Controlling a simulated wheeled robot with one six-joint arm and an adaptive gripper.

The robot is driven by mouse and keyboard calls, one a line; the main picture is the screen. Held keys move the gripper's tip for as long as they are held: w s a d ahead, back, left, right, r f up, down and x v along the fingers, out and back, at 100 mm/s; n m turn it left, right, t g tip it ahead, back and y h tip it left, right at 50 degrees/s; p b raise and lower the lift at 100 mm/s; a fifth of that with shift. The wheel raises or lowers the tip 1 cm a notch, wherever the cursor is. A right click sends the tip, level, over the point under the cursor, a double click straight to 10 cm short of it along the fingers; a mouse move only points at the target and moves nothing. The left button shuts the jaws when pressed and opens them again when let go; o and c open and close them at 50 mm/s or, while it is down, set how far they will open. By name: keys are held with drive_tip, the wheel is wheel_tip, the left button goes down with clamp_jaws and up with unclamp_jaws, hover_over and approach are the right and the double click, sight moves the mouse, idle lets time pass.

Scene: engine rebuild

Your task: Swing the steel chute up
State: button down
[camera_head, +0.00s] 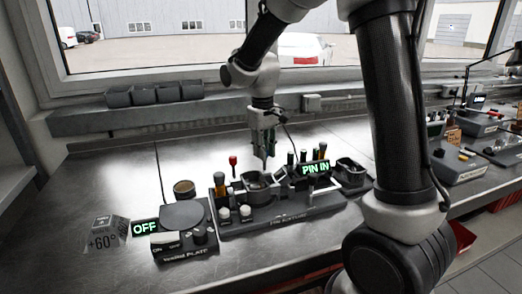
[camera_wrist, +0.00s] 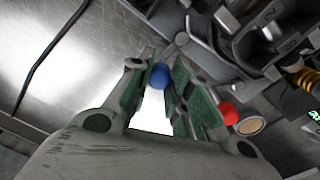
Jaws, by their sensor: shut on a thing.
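My gripper (camera_head: 265,150) points down over the tooling fixture (camera_head: 290,221) on the steel bench. In the wrist view its green-padded fingers (camera_wrist: 168,78) are closed around a blue ball knob (camera_wrist: 159,76) near the fingertips. Grey metal parts of the fixture lie just beyond the fingertips, but I cannot tell surely which is the steel chute. In the head view the knob is hidden by the fingers. A red ball (camera_wrist: 229,113) shows beside the right finger; the head view has a red-knobbed lever (camera_head: 233,161) left of my gripper.
A lit "PIN IN" sign (camera_head: 315,169) stands on the fixture. A hotplate (camera_head: 184,216) with an "OFF" sign (camera_head: 145,228) is to its left. Grey bins (camera_head: 155,94) sit on the back ledge. More equipment (camera_head: 459,162) stands at the right. The bench at back left is clear.

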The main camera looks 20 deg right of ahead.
drive_tip(key=m, duration=0.1)
drive_tip(key=d+m, duration=0.1)
drive_tip(key=m, duration=0.1)
drive_tip(key=shift+s+d+m, duration=0.1)
drive_tip(key=shift+m, duration=0.2)
drive_tip(key=shift+s+d+m, duration=0.15)
drive_tip(key=shift+d+m, duration=0.1)
drive_tip(key=shift+m, duration=0.5)
drive_tip(key=shift+s+d+m, duration=0.15)
drive_tip(key=shift+d+m, duration=0.05)
drive_tip(key=shift+m, duration=0.55)
drive_tip(key=c, duration=1.3)
unclamp_jaws()
drive_tip(key=r, duration=1.2)
drive_tip(key=shift+a, duration=0.25)
